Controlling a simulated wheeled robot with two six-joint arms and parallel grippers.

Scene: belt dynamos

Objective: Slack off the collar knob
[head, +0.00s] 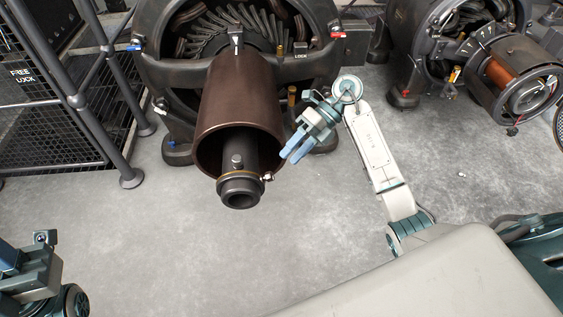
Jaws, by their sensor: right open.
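A dark dynamo (161,45) stands at the top left with a brown cylinder (240,95) pointing toward me. A dark shaft comes out of the cylinder and ends in a collar (240,192) with a thin brass-coloured ring. A small pale knob (268,177) sticks out from the right side of the collar. My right gripper (289,154) is open and empty, above and to the right of the knob, apart from it, its blue fingers pointing down-left near the cylinder's rim. My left gripper (12,262) shows only partly at the lower left edge, far from the dynamo; its jaws are unclear.
A second dynamo (420,45) with a copper-coloured winding stands at the top right. A dark railing (112,95) with mesh and a "FREE LOCK" sign runs along the left. A "LOCK" label (301,56) is on the dynamo frame. The grey floor (170,240) in front is clear.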

